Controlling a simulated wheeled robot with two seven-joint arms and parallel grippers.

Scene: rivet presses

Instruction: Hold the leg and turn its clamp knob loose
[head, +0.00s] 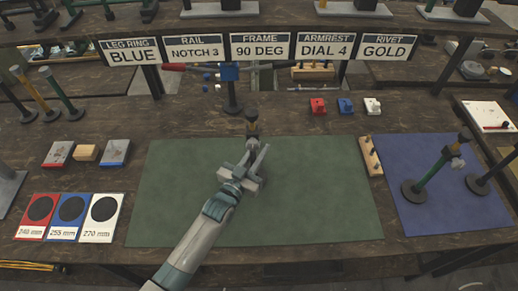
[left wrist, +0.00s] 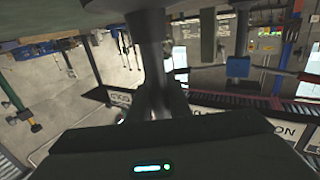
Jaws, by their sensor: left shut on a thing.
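My left gripper (head: 252,160) is over the green mat (head: 320,200), shut on a leg (head: 252,128). Only the leg's dark upper end with a tan band shows beyond the fingers; the rest is hidden by the gripper. In the left wrist view the leg (left wrist: 150,45) is a dark post running up from between the fingers (left wrist: 155,100). I cannot make out its clamp knob. Another leg (head: 432,172), green with a round black foot, stands tilted on the blue mat (head: 420,215) at the right. My right gripper is not in view.
Signs stand at the back, including a LEG RING BLUE sign (head: 132,53). Red, blue and white small blocks (head: 345,105) sit behind the green mat. A wooden rack (head: 370,155) stands at its right edge. Colored size cards (head: 72,212) lie left. The mat's right half is clear.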

